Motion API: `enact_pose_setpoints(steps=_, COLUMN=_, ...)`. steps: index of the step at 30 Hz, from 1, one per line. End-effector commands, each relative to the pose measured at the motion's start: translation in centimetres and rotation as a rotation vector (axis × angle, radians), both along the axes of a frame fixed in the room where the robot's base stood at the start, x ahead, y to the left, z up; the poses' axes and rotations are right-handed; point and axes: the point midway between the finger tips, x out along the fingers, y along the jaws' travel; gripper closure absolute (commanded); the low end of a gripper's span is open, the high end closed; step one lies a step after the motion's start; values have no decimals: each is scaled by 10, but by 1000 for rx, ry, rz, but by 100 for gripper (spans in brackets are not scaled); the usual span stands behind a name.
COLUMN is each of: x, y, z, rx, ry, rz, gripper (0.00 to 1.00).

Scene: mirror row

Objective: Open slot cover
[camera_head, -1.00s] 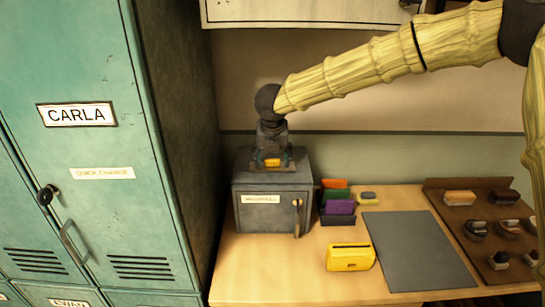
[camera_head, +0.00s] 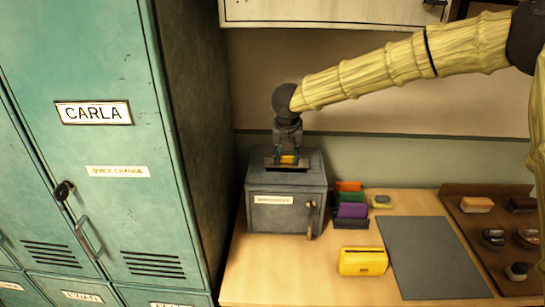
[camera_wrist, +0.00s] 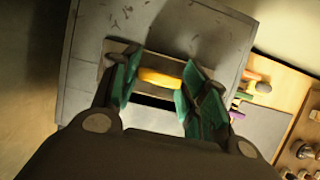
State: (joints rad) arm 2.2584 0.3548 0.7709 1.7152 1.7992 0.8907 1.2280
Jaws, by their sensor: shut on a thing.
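A grey metal box (camera_head: 285,180) stands on the wooden desk, with a pale label and a small handle on its front. My gripper (camera_head: 288,159) points down at the box's top. Its green-padded fingers (camera_wrist: 160,82) are shut on a small yellow handle (camera_wrist: 161,78), one finger at each end. The handle sits on a flat brownish cover strip (camera_wrist: 122,50) on the box top. Beside the strip, a dark slot (camera_wrist: 153,100) shows between the fingers in the wrist view. My gripper hides part of the slot and cover.
Right of the box are coloured holders (camera_head: 351,210), a yellow box (camera_head: 362,261) and a dark grey mat (camera_head: 432,256). A brown tray (camera_head: 470,223) holds several brushes. Teal lockers (camera_head: 110,180) stand close on the left. A white cabinet (camera_head: 330,12) hangs above.

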Motion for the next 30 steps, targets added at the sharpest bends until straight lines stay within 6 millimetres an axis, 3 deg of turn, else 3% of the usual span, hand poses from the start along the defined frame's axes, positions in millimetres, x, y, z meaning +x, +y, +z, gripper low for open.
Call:
enact_pose_setpoints(steps=1, x=11, y=-11, z=3, rx=2, ry=0, rz=-14, gripper=99)
enact_pose_setpoints(steps=5, x=23, y=-11, z=2, rx=1, ry=-1, rz=-13, gripper=99)
enact_pose_setpoints(steps=14, x=26, y=-11, z=0, rx=1, ry=-1, rz=-10, gripper=99)
enact_pose_setpoints(steps=15, x=26, y=-11, z=0, rx=1, ry=-1, rz=-10, gripper=54)
enact_pose_setpoints(steps=18, x=26, y=-11, z=1, rx=1, ry=-1, rz=-10, gripper=36)
enact_pose_setpoints(steps=30, x=25, y=-11, z=3, rx=1, ry=-1, rz=-10, gripper=34)
